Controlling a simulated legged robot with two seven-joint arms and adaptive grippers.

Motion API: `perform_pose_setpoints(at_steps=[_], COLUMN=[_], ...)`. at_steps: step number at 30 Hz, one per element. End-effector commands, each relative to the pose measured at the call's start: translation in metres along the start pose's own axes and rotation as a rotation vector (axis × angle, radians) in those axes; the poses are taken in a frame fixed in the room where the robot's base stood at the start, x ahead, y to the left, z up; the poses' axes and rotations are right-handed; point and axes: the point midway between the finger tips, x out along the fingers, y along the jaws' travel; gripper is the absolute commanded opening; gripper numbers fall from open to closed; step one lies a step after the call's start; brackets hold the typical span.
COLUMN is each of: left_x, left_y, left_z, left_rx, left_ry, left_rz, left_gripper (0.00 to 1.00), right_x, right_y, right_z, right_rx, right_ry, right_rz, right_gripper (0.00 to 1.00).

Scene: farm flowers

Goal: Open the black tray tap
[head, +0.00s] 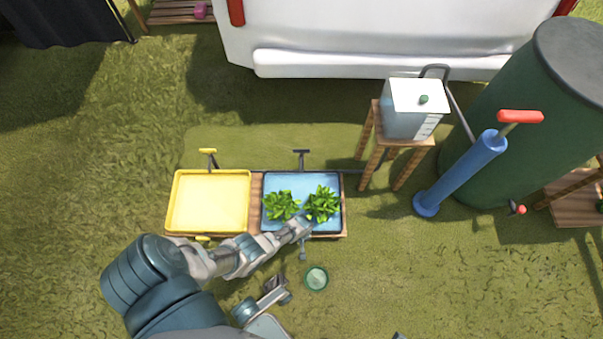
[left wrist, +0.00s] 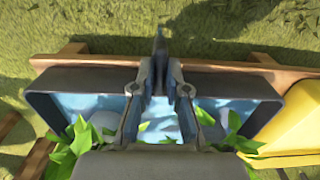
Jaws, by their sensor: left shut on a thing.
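The black tray (head: 342,205) sits on a wooden stand and holds blue water and two leafy green plants. It also shows in the left wrist view (left wrist: 75,85), with the plants along the lower edge. The black tray tap (left wrist: 159,42) is a dark upright piece at the tray's edge in that view. My left gripper (left wrist: 158,82) is over this edge, its fingers closed on the tap. In the head view my left gripper (head: 303,226) is at the tray's near edge, and the arm hides part of it.
A yellow tray (head: 208,202) stands left of the black tray. A small green-rimmed pot (head: 316,278) is on the grass in front. A wooden stool (head: 365,150) with a clear water container, a blue pump (head: 460,174) and a green barrel (head: 540,120) stand right.

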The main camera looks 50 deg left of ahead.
Motion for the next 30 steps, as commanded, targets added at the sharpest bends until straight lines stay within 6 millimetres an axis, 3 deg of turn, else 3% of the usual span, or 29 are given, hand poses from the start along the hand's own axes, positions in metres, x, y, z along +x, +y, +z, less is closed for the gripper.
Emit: perform_pose_setpoints(at_steps=[8,9,11,12,23,30], left_x=[-0.001,-0.001,-0.001,-0.001,-0.002,-0.019], left_y=[0.003,0.003,0.003,0.003,0.001,0.001], left_z=[-0.003,-0.003,-0.003,-0.002,-0.001,-0.001], left_rx=[-0.003,-0.003,-0.003,-0.003,-0.001,-0.001], left_ry=[0.006,0.006,0.006,0.005,0.003,0.003], left_rz=[0.008,0.008,0.008,0.007,0.004,0.005], left_gripper=[0.00,0.21,0.36,0.39,0.39,0.39], right_x=[-0.001,-0.001,-0.001,-0.001,-0.001,-0.001], right_y=[-0.001,-0.001,-0.001,-0.001,-0.001,-0.001], right_z=[0.001,0.001,0.001,0.001,-0.002,-0.002], right_rx=[0.001,0.001,0.001,0.001,-0.001,0.000], right_ry=[-0.005,-0.006,-0.006,-0.006,-0.004,-0.001], right_rz=[-0.012,-0.012,-0.012,-0.012,-0.001,-0.004], right_gripper=[0.40,0.40,0.40,0.40,0.40,0.40])
